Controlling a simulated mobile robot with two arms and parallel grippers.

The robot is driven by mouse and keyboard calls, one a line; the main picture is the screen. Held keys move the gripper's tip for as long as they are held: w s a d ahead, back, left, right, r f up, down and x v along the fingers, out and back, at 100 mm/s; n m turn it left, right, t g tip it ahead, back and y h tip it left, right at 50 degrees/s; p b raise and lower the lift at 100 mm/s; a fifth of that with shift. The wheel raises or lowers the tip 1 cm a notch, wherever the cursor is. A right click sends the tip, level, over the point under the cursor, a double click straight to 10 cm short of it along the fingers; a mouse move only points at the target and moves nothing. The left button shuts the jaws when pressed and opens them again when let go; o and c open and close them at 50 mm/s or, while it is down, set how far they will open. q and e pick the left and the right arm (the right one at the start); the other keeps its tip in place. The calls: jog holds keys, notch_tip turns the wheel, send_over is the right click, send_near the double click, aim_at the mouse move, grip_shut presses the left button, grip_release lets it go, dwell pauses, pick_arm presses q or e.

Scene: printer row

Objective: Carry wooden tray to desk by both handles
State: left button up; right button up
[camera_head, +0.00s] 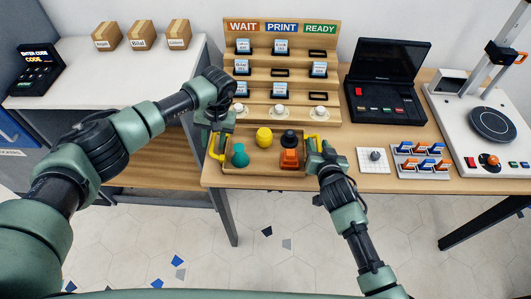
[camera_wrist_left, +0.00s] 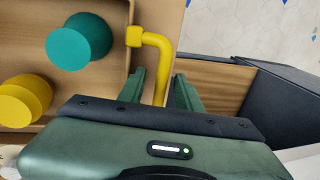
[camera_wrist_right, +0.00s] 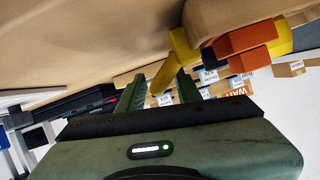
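The wooden tray (camera_head: 262,172) is at the front of the desk (camera_head: 380,183), below the wooden rack. It holds a teal piece (camera_head: 240,156), a yellow piece (camera_head: 264,137), a black piece (camera_head: 289,139) and an orange piece (camera_head: 290,158). My left gripper (camera_wrist_left: 160,88) is open, with its fingers on both sides of the left yellow handle (camera_wrist_left: 163,62) and a gap showing. My right gripper (camera_wrist_right: 160,88) is open at the right yellow handle (camera_wrist_right: 180,52), which shows between and beyond the fingertips. Whether the right fingers touch it is unclear.
The rack (camera_head: 282,58) labelled WAIT, PRINT, READY stands behind the tray. A black case (camera_head: 386,85), a switch panel (camera_head: 420,161) and a white machine (camera_head: 485,130) are to the right. A white counter (camera_head: 105,75) with several small boxes is at left.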

pick_arm(q)
jog(key=shift+r, duration=0.1)
pick_arm(e)
jog(key=v, duration=1.2)
pick_arm(q)
jog(key=v, duration=1.1)
jog(key=shift+r, duration=0.35)
jog(key=shift+d, duration=0.1)
